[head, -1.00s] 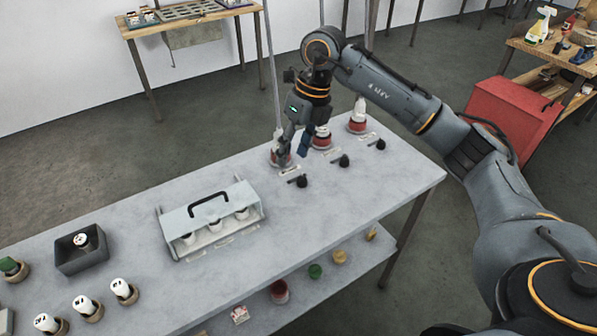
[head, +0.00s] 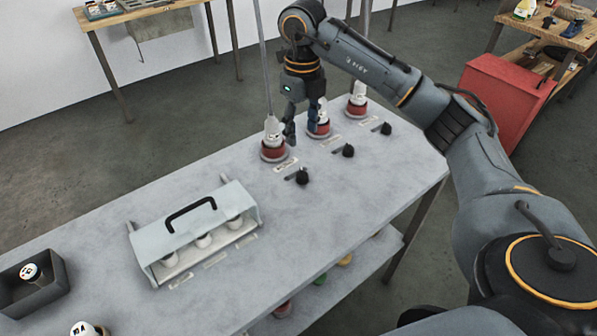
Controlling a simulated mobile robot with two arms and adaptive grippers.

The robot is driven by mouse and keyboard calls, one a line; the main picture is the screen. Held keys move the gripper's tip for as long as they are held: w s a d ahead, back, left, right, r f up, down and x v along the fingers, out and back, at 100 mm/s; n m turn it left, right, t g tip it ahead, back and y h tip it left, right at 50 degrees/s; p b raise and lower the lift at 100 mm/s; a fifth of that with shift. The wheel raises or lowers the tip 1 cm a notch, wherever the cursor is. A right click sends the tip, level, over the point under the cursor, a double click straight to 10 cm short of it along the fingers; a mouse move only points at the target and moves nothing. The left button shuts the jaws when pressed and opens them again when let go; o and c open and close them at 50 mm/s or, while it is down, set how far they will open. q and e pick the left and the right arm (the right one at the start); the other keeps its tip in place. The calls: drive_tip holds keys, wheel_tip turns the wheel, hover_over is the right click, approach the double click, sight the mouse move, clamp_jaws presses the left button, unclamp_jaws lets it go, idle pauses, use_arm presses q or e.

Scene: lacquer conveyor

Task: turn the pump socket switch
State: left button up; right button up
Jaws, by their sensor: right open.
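Three black knob switches sit on the grey table: a left one (head: 303,177), a middle one (head: 348,151) and a right one (head: 386,129). Each is beside a small label and in front of a red socket. The left socket (head: 273,152), middle socket (head: 318,130) and right socket (head: 357,108) each hold a white piece. Labels are too small to read, so I cannot tell which is the pump's. My right gripper (head: 300,131) is open and empty, pointing down between the left and middle sockets, apart from the knobs. My left gripper is out of view.
A clear-sided case with a black handle (head: 196,228) stands left of the knobs, white pieces inside. A dark open box (head: 34,300) is at the far left. A red cabinet (head: 508,100) stands behind my right arm. The tabletop's front right is clear.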

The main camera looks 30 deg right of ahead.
sight(302, 171)
drive_tip(key=f, duration=0.8)
drive_tip(key=f+p, duration=0.1)
drive_tip(key=f, duration=0.4)
drive_tip(key=shift+s, duration=0.25)
clamp_jaws()
